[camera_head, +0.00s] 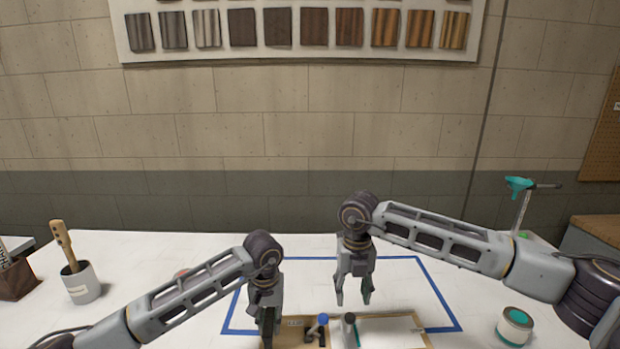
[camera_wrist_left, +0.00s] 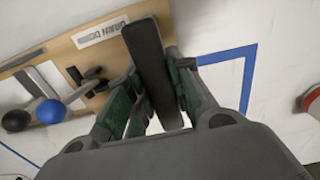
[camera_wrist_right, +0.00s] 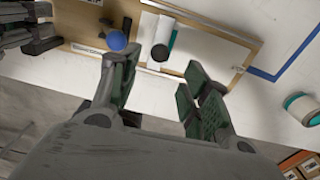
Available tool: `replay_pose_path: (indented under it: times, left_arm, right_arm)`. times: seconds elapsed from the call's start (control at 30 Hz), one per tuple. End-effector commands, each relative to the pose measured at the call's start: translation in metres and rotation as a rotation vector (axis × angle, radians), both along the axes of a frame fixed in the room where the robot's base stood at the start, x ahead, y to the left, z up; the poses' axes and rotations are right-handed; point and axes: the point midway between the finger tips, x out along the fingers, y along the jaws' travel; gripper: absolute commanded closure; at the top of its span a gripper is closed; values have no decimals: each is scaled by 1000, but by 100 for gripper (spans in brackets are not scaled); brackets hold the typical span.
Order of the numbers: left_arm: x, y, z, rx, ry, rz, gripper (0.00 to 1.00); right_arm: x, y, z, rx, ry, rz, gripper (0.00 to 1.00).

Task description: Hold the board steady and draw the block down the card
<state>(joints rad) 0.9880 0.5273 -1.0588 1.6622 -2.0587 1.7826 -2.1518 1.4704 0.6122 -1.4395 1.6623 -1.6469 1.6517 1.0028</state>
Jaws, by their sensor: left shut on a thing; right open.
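The wooden board (camera_head: 284,342) lies at the front of the table; its tan surface with a label also shows in the left wrist view (camera_wrist_left: 72,50). The white card (camera_head: 395,328) lies on its right part. A pale block with a black knob (camera_wrist_right: 160,52) stands at the card's left side, with a teal strip beside it. My left gripper (camera_head: 267,322) is shut on a dark bar (camera_wrist_left: 148,50) at the board's left end. My right gripper (camera_head: 354,300) is open and empty, above the board near the block; its fingers show in the right wrist view (camera_wrist_right: 155,95).
A blue knob (camera_head: 323,318) on a dark lever stands left of the block. Blue tape (camera_head: 440,295) outlines the area around the board. A teal-topped can (camera_head: 515,326) stands at right, a cup with a wooden brush (camera_head: 82,285) at left. The table behind the board is clear.

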Motion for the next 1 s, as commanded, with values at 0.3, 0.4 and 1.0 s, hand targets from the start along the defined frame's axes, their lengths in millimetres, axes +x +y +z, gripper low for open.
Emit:
replay_pose_path:
  times: [0.3,0.4,1.0]
  left_arm:
    - [0,0,0,0,0,0,100]
    - [0,0,0,0,0,0,100]
    - [0,0,0,0,0,0,100]
  right_arm:
    - [0,0,-11,1,1,-1,54]
    - [0,0,-19,0,1,-1,54]
    - [0,0,-73,1,2,-1,54]
